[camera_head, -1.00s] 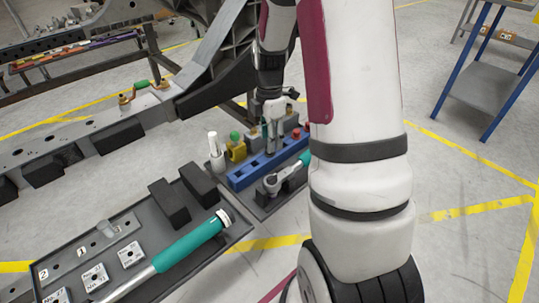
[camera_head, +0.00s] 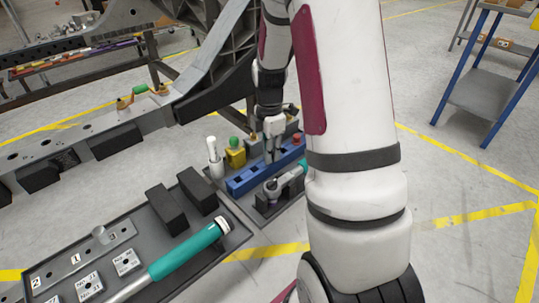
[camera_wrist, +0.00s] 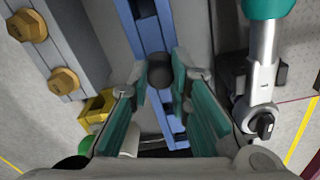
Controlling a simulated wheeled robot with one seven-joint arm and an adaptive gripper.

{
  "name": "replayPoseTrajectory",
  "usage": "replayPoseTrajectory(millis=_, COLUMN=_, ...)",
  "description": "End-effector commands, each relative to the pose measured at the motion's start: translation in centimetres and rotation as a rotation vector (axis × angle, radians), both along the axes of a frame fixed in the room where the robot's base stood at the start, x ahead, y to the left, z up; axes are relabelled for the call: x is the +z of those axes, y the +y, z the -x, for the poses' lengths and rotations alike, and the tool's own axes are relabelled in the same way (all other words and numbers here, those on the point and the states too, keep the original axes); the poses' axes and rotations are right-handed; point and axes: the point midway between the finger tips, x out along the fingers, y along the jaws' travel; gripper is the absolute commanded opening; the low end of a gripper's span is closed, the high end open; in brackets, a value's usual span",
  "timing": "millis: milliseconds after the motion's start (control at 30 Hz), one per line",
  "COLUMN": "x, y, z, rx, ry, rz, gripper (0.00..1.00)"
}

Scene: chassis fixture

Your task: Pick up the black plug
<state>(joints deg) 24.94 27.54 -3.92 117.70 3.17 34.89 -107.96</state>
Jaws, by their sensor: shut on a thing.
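The black plug (camera_wrist: 160,76) shows in the wrist view as a dark round top, between the tips of my two teal-padded fingers. It is at the blue slotted rack (camera_wrist: 150,38). My gripper (camera_wrist: 160,72) is shut on the plug. In the head view my gripper (camera_head: 271,160) points down over the blue rack (camera_head: 242,184). The plug cannot be made out there, and how deep it sits in the rack is hidden.
Beside the rack stand a yellow block (camera_head: 236,157), a green-topped piece (camera_head: 234,142), a white cylinder (camera_head: 214,158) and a red-topped piece (camera_head: 297,138). A ratchet (camera_head: 272,186) lies in front. A tray (camera_head: 236,244) holds a teal-handled tool (camera_head: 188,250) and black blocks.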

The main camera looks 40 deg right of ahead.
Motion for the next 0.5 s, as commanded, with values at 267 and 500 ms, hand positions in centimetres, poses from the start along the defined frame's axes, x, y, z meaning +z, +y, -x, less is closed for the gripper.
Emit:
replayPoseTrajectory(millis=267, x=4.0, y=-0.1, z=-0.1, rx=0.000, ry=-0.005, rz=0.002, gripper=0.06)
replayPoseTrajectory(millis=500, x=8.3, y=0.0, z=-0.1, rx=0.000, ry=-0.003, rz=0.001, gripper=0.06)
